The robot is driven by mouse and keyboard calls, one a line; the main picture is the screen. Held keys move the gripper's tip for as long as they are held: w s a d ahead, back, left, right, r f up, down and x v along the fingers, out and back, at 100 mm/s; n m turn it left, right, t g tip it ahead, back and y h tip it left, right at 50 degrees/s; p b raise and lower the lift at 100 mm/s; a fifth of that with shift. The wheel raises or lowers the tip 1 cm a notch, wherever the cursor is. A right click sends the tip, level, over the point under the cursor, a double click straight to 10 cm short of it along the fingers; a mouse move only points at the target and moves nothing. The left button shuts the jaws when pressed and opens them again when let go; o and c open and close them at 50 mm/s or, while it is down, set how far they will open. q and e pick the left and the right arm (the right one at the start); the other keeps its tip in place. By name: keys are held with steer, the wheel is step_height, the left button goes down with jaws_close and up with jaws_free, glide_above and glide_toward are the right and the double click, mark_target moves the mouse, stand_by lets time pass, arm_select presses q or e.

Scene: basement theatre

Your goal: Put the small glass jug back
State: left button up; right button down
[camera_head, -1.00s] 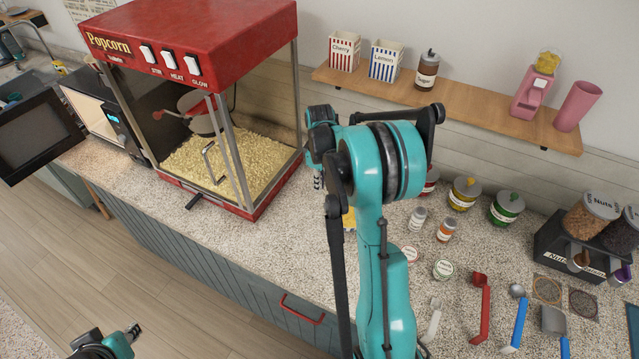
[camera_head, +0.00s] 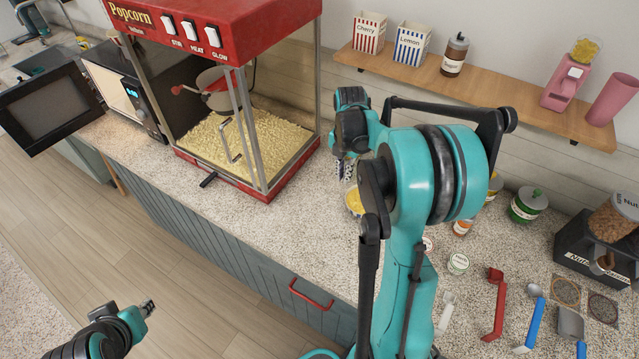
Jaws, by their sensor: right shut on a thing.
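My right arm comes in from the bottom and hides much of the counter. My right gripper (camera_head: 347,170) points down over the counter, right of the popcorn machine, and is shut on a small yellow-filled vessel (camera_head: 354,203), which appears to be the small glass jug. Only part of the jug shows, beside my arm. I cannot tell whether its base touches the counter. My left gripper (camera_head: 149,307) is low at the left, over the floor, away from the counter. I cannot tell whether its fingers are open.
The red popcorn machine (camera_head: 215,18) stands left, holding popcorn. A microwave (camera_head: 130,90) has its door open. A wooden shelf (camera_head: 500,97) holds striped boxes, a sugar jar and pink items. Jars, scoops and a nut dispenser (camera_head: 590,250) crowd the right. The front-middle counter (camera_head: 290,240) is clear.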

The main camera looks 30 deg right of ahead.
steer(key=shift+w+a+f+b, duration=0.4)
steer(key=shift+w+a+f, duration=0.5)
steer(key=shift+w+f, duration=0.9)
steer(key=shift+w+a+f+b, duration=0.45)
steer(key=shift+w+a+f, duration=0.5)
steer(key=shift+w+f, duration=0.8)
steer(key=shift+w+a+f+b, duration=0.4)
steer(key=shift+w+a+f, duration=0.5)
steer(key=shift+w+f, duration=0.85)
steer(key=shift+s+f, duration=0.25)
steer(key=c, duration=2.1)
jaws_free()
steer(key=shift+f, duration=0.15)
steer(key=o, duration=0.4)
steer(key=shift+r, duration=0.2)
